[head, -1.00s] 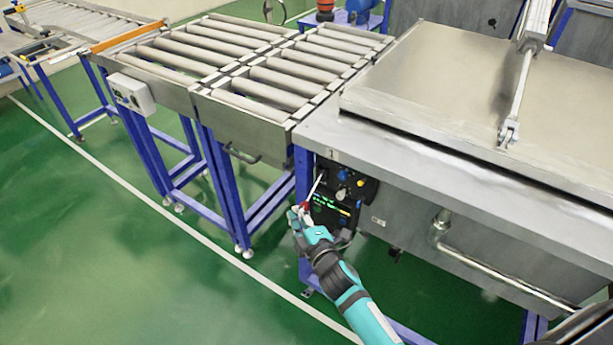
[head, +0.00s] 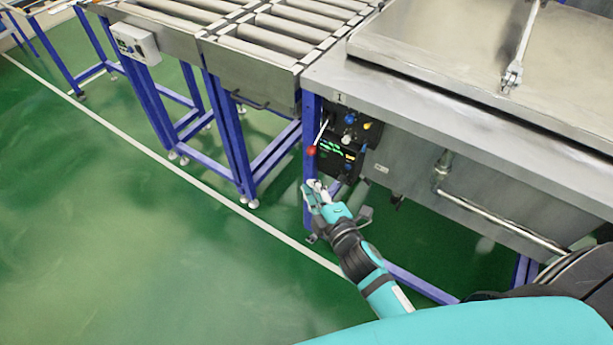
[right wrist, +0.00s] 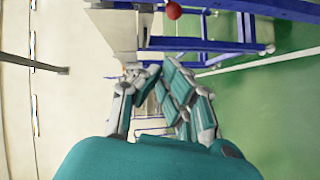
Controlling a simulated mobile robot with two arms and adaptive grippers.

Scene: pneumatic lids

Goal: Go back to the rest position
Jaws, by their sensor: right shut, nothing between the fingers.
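My right gripper (head: 316,187) shows in the head view, reaching up from the bottom on its teal and black arm. It is shut and empty, in front of the blue leg of the steel tank and a little below the red lever knob (head: 311,150). The knob is apart from the fingers. In the right wrist view the fingers (right wrist: 155,75) come together with nothing between them, and the red knob (right wrist: 173,10) is at the top edge. My left gripper is not in view.
A black control panel (head: 340,158) with coloured buttons and a lit display is under the tank's edge. The lidded steel tank (head: 450,60) stands at the right, a roller conveyor (head: 250,50) at the upper left. Green floor (head: 120,240) is clear at the left.

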